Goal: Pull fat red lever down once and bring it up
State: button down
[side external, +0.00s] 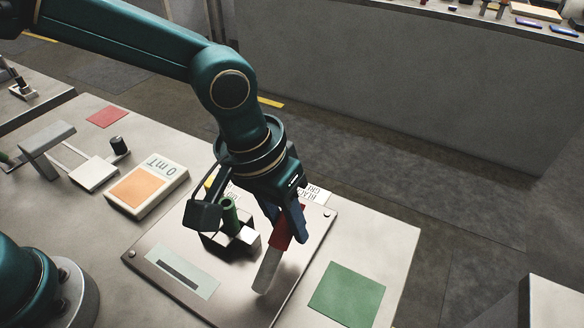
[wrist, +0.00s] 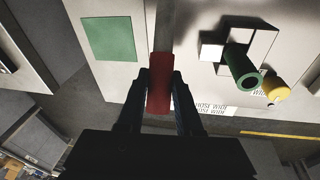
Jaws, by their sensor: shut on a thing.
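The fat red lever (side external: 280,232) has a thick red handle on a flat grey metal bar (side external: 267,270). In the side view the bar slants from its low end on the metal plate up to the handle. My gripper (wrist: 162,76) is shut on the red handle, with one dark finger on each side in the wrist view, where the handle (wrist: 159,92) shows between them. In the side view a blue finger partly hides the handle, and its upper end is covered by my gripper.
A green cylinder (side external: 230,216) in a black-and-white block stands left of the lever, close to my wrist. A yellow-topped cylinder (wrist: 275,88) is beside it. A green square (side external: 347,294) lies flat at right. A box with an orange panel (side external: 137,190) is farther left.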

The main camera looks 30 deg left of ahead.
aim_at(283, 218)
jog(key=shift+a+r, duration=0.1)
jog(key=c, duration=0.6)
grip_release()
jog(key=shift+v, duration=2.6)
jog(key=shift+s, duration=0.1)
